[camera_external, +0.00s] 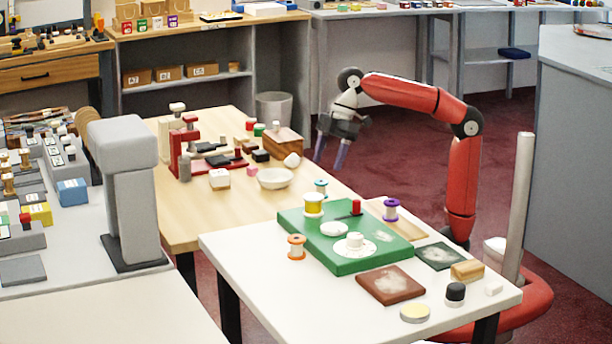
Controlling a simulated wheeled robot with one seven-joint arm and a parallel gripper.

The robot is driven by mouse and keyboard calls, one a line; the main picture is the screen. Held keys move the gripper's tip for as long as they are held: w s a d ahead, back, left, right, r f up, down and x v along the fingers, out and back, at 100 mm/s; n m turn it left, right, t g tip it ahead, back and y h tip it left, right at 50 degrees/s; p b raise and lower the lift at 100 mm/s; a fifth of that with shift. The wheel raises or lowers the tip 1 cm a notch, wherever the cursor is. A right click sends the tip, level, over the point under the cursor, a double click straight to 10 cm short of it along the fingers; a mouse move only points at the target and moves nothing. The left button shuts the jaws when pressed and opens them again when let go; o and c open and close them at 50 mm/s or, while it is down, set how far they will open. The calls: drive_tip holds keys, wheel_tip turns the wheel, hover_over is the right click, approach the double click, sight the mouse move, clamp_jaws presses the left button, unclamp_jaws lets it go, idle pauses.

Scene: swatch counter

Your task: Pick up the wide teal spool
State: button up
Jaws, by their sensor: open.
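A teal spool (321,187) stands upright near the far edge of the white table (245,243), just behind the green board. A white spool wound with yellow stands in front of it and slightly left, partly overlapping its lower part. Whether it is wide is hard to judge at this size. My gripper (331,158) is open and empty, with two purple-grey fingers pointing down. In the picture it appears above the teal spool, apart from it; the depth between them cannot be told.
The green board (350,258) carries the yellow spool (313,205), a white dish (334,229) and a red piece (356,206). An orange spool (297,247) and a purple spool (391,209) stand beside it. A wooden table (210,200) with a white bowl (275,178) lies left. The white table's left corner is clear.

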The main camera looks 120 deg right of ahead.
sight(321, 182)
drive_tip(key=x, duration=0.3)
drive_tip(key=b+x, duration=0.1)
drive_tip(key=x, duration=0.3)
drive_tip(key=shift+w+a+f, duration=0.15)
drive_tip(key=shift+w+a, duration=0.1)
drive_tip(key=shift+w, duration=0.1)
drive_tip(key=c, duration=1)
drive_tip(key=shift+c, duration=0.2)
